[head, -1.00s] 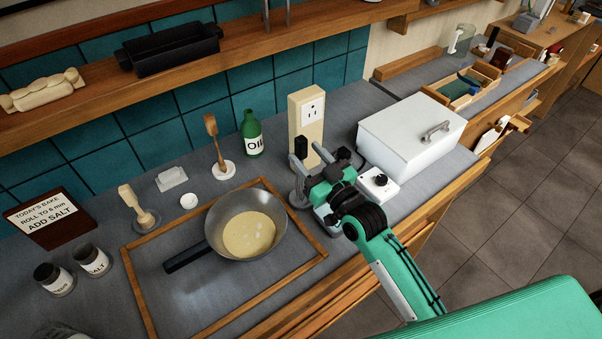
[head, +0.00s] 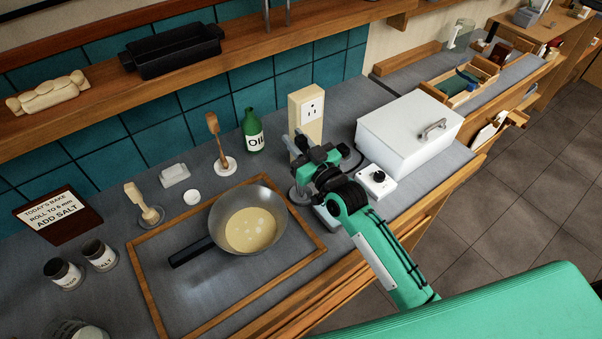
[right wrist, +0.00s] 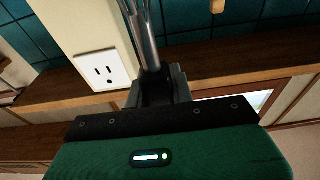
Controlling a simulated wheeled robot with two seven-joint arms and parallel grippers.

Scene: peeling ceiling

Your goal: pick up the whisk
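The whisk shows in the right wrist view as a metal shaft (right wrist: 147,45) with thin wires at the top edge. It sits between the grey fingers of my right gripper (right wrist: 155,85), which look shut around it with no clear gap. In the head view my right gripper (head: 303,148) is at the counter's back, in front of the outlet post. A round grey base (head: 299,197) lies below it. The whisk cannot be made out in the head view, and whether its end touches anything is hidden. My left gripper is not in view.
The outlet post (head: 306,108) stands close behind the right gripper. A green oil bottle (head: 253,132) is to the left and a white lidded box (head: 400,135) to the right. A pan (head: 225,240) stands on the framed board. A shelf (head: 90,95) runs above.

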